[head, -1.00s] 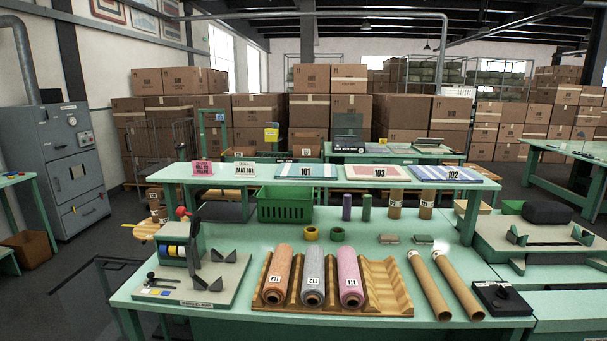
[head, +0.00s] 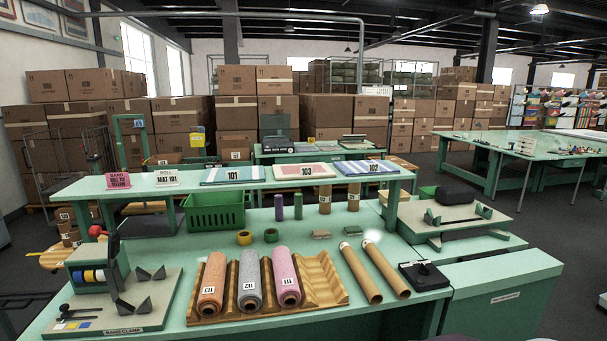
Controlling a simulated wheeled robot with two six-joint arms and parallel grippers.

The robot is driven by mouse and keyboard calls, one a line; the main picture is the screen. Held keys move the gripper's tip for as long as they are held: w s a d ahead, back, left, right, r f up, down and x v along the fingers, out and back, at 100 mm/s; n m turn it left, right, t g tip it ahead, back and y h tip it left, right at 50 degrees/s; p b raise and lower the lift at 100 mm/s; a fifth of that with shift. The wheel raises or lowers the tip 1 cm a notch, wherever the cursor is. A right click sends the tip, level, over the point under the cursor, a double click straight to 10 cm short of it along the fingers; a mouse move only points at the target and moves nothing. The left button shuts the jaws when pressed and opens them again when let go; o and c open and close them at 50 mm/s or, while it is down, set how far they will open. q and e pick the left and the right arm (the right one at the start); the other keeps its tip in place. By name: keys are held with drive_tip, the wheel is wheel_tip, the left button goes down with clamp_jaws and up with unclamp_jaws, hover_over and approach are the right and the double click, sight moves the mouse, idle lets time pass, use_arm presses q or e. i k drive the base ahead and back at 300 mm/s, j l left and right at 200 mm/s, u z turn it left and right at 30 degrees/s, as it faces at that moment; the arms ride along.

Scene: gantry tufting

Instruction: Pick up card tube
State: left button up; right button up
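Two long brown card tubes lie side by side on the green bench, right of the wooden cradle: the left card tube (head: 361,275) and the right card tube (head: 387,270). Each has a white mark near its far end. Two short brown card tubes stand upright at the back of the bench, a left one (head: 325,200) and a right one (head: 353,197). Neither of my grippers is in view, and no tube is held in view.
The wooden cradle (head: 325,288) holds orange, grey and pink rolls, with free grooves at its right. A band clamp station (head: 100,300) stands at left. A black device (head: 425,275) sits right of the tubes. A raised shelf (head: 220,184) spans the back, with a green basket (head: 214,212) below.

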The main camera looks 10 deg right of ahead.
sight(373, 295)
drive_tip(key=i+z, duration=0.15)
drive_tip(key=z, duration=0.2)
drive_tip(key=i+j+z, duration=0.15)
drive_tip(key=z, duration=0.15)
drive_tip(key=i+j+z, duration=0.15)
drive_tip(key=z, duration=0.2)
